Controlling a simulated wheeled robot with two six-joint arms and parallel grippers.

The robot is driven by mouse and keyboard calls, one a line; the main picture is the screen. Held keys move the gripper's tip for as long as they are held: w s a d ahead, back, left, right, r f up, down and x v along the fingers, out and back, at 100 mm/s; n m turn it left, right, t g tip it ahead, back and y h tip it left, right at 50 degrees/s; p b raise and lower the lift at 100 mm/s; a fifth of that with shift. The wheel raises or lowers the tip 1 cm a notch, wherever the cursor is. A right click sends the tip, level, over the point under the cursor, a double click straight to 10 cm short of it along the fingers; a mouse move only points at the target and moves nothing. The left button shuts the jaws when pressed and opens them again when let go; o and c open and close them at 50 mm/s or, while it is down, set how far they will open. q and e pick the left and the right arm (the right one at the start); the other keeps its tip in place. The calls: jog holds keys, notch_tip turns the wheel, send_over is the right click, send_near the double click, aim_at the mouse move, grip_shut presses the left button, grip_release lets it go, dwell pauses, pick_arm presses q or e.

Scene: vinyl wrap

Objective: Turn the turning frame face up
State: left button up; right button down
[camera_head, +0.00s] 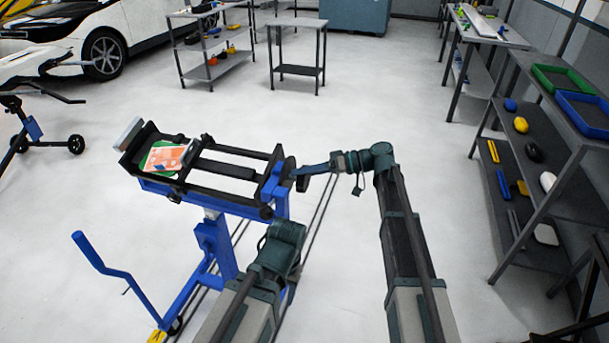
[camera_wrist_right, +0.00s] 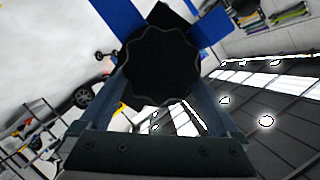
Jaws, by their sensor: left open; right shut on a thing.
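The turning frame (camera_head: 230,172) is a long black frame on a blue stand (camera_head: 215,245), left of centre in the head view. It lies about level, with orange, white and green flat pieces (camera_head: 165,157) at its left end. My right gripper (camera_head: 303,174) is at the frame's right end. In the right wrist view, its fingers (camera_wrist_right: 165,110) are shut on a round black knob (camera_wrist_right: 160,65) with a scalloped edge. My left gripper (camera_head: 290,286) is low beside the stand, open and apart from the frame, mostly hidden behind its own arm.
A blue bent handle (camera_head: 115,270) sticks out at the stand's lower left. Shelves (camera_head: 540,150) with trays and tools stand along the right. A shelf cart (camera_head: 215,60), a small table (camera_head: 297,50) and a white car (camera_head: 110,40) are at the back.

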jog(key=shift+w+d+f+m+g+y+b, duration=0.15)
jog(key=shift+f+m+g+b, duration=0.1)
jog(key=shift+m+b, duration=0.25)
jog(key=shift+a+f+m+g+y+b, duration=0.15)
jog(key=shift+m+g+b, duration=0.1)
jog(key=shift+m+b, duration=0.25)
jog(key=shift+d+m, duration=0.1)
jog(key=shift+m, duration=0.3)
grip_release()
jog(key=shift+d+r, duration=0.1)
jog(key=shift+d+r, duration=0.1)
jog(key=shift+d, duration=0.15)
jog(key=p+v, duration=0.2)
jog(key=v, duration=1.1)
jog(key=shift+f, duration=0.25)
jog(key=shift+w+d, duration=0.1)
